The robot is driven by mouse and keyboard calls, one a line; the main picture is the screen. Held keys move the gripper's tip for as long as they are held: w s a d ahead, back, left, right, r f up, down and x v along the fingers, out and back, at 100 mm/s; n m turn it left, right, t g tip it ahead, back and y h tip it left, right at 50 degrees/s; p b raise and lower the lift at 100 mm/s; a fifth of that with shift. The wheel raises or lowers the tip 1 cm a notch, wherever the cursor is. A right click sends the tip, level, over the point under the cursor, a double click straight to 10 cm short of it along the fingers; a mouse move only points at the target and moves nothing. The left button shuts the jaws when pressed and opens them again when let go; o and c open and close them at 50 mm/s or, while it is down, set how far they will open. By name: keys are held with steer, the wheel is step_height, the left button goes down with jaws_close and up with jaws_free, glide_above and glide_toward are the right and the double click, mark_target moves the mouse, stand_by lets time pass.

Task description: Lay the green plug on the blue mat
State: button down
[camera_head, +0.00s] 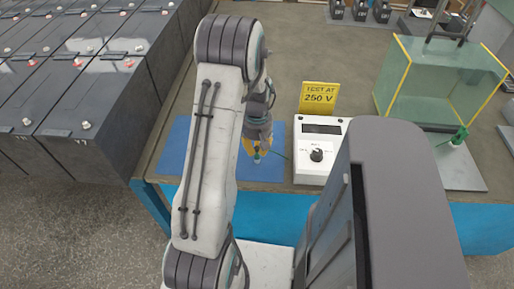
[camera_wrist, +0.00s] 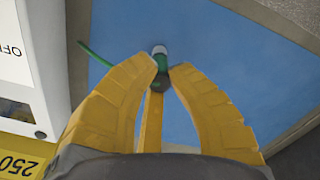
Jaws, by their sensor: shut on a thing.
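The blue mat (camera_head: 175,158) lies flat on the table, partly hidden behind my arm, and fills much of the wrist view (camera_wrist: 230,65). My gripper (camera_head: 257,148) is over the mat's right part, pointing down. In the wrist view its yellow fingers (camera_wrist: 162,76) are closed on the green plug (camera_wrist: 160,62), which has a pale end. The plug also shows as a small tip below the fingers in the head view (camera_head: 257,158). A green strip runs left from near the plug in the wrist view. I cannot tell whether the plug touches the mat.
A white meter box (camera_head: 316,168) with a dial stands just right of the mat, with a yellow "TEST AT 250 V" sign (camera_head: 319,97) behind. A glass tank (camera_head: 430,85) and a green piece (camera_head: 460,136) are at right. Dark battery rows (camera_head: 90,110) stand at left.

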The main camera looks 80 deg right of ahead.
mark_target(257, 148)
steer(key=c, duration=1.3)
jaws_free()
steer(key=shift+r, duration=0.1)
step_height(257, 148, up, 12)
steer(key=w+a+r+n+h, duration=0.1)
steer(key=w+a+r+n, duration=0.15)
steer(key=w+a, duration=0.65)
steer(key=w+a+r+n, duration=0.2)
steer(key=w+a+r, duration=0.3)
steer(key=w, duration=0.7)
steer(key=a+n+t, duration=0.1)
steer(key=a+n, duration=0.1)
steer(key=a, duration=0.6)
steer(key=a+n+t, duration=0.1)
steer(key=a+n, duration=0.1)
steer(key=a, duration=0.7)
steer(key=a+n+t+y, duration=0.1)
steer(key=a+n, duration=0.1)
steer(key=a, duration=0.7)
steer(key=shift+r+b, duration=0.15)
steer(key=shift+b, duration=0.15)
